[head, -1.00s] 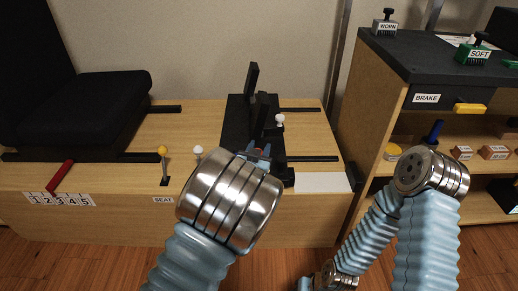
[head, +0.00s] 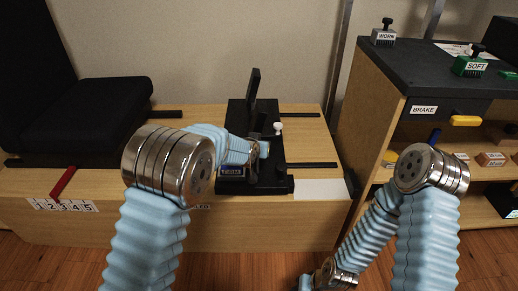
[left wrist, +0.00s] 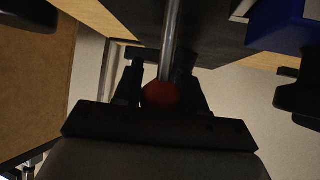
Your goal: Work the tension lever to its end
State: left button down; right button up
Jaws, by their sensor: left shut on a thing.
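In the left wrist view, a red ball knob (left wrist: 160,93) on a shiny metal rod (left wrist: 171,40) sits between the two fingers of my left gripper (left wrist: 160,88), which is shut on it. I take this to be the tension lever; no label on it is readable. In the head view, my left gripper (head: 263,149) is at the black pedal-like unit (head: 270,183) on the wooden bench, and the red knob cannot be made out there. My right arm shows at the right, but its gripper fingers are not visible.
A white knob (head: 278,128) stands close beside my left gripper. A blue labelled block (head: 232,172) is just below it. A red lever (head: 63,182) with a numbered scale and a black seat (head: 100,115) are at the left. A shelf cabinet (head: 375,110) stands at the right.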

pick_arm(q)
jog(key=shift+w+a+f, duration=0.1)
jog(key=shift+w+f, duration=0.1)
jog(key=shift+f, duration=0.45)
jog(key=shift+f+b, duration=0.2)
jog(key=shift+b, duration=0.1)
jog(key=c, duration=0.8)
grip_release()
jog(key=shift+o, duration=0.2)
jog(key=shift+r, duration=0.25)
jog(key=shift+s+r, duration=0.1)
jog(key=shift+r, duration=0.1)
jog(key=p+v, duration=0.1)
jog(key=v, duration=1.2)
jog(key=shift+a, duration=0.15)
jog(key=shift+s, duration=0.1)
